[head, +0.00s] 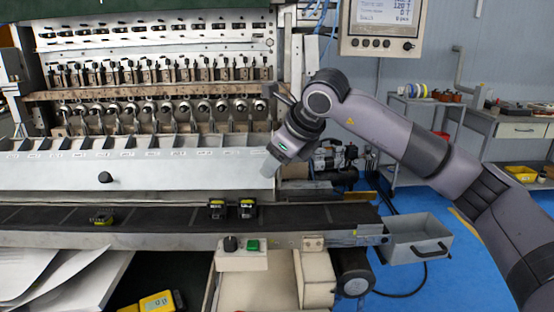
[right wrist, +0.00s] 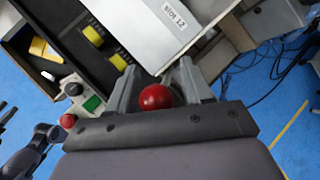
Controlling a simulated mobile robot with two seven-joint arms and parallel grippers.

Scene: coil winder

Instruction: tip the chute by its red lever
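The red lever's round knob (right wrist: 156,97) shows in the right wrist view, between the two fingers of my right gripper (right wrist: 158,80). The knob sits close to the left finger, with a narrow gap towards the right finger; the fingers look open around it. The pale chute panel marked "slot 12" (right wrist: 165,32) lies just beyond the fingertips. In the head view my right gripper (head: 271,166) points down at the right end of the long sloping pale chute (head: 190,170) and hides the lever.
A dark conveyor belt (head: 160,216) runs below the chute, carrying black-and-yellow parts (head: 247,208). A box with a black knob and green button (head: 253,245) is at its front. A grey bin (head: 417,238) hangs at its right end. A screen (head: 383,27) stands above.

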